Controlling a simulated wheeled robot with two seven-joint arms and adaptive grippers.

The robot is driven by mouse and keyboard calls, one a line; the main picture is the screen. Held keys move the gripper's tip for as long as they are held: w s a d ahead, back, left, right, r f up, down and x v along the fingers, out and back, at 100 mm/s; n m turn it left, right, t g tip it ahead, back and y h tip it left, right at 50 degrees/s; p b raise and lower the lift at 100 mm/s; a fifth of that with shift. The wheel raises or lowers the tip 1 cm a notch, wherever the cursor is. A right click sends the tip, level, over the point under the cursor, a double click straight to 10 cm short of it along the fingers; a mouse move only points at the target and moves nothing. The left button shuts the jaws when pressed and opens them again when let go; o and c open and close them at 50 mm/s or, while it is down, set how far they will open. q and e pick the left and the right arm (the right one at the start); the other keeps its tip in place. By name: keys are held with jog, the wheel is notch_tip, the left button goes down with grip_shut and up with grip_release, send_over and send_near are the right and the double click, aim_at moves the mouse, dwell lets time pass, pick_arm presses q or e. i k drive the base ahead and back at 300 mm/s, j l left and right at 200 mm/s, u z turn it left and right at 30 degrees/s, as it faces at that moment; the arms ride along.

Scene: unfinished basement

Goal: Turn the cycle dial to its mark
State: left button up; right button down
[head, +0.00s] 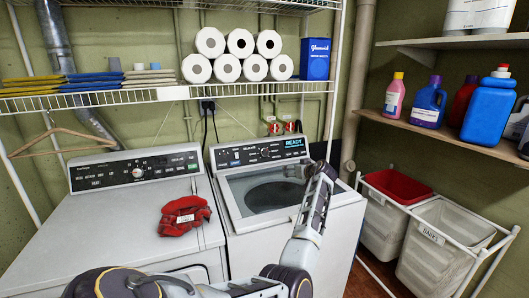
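The washer (232,222) stands right of the dryer (100,235). Its back panel carries a dark round dial (265,152) between small buttons and a lit display (293,143) reading READY. The dryer's panel has its own round dial (137,172) with a pale face. The pictures do not show which one is the cycle dial, and marks are too small to read. My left gripper (308,171) is over the right side of the washer top, below and right of the washer dial and apart from it. Its fingers are small and foreshortened. My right gripper is out of view.
The washer's lid area (285,185) is partly behind my gripper. A wire shelf (160,94) with paper rolls hangs above. Bottles stand on a right shelf (440,130); bins (440,235) stand below.

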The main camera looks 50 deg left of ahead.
aim_at(263, 151)
jog(key=i+j, duration=0.1)
jog(key=j, duration=0.4)
jog(key=i+j, duration=0.1)
jog(key=j, duration=0.35)
jog(key=i+j, duration=0.1)
jog(key=j, duration=0.4)
jog(key=i+j, duration=0.1)
jog(key=j, duration=0.35)
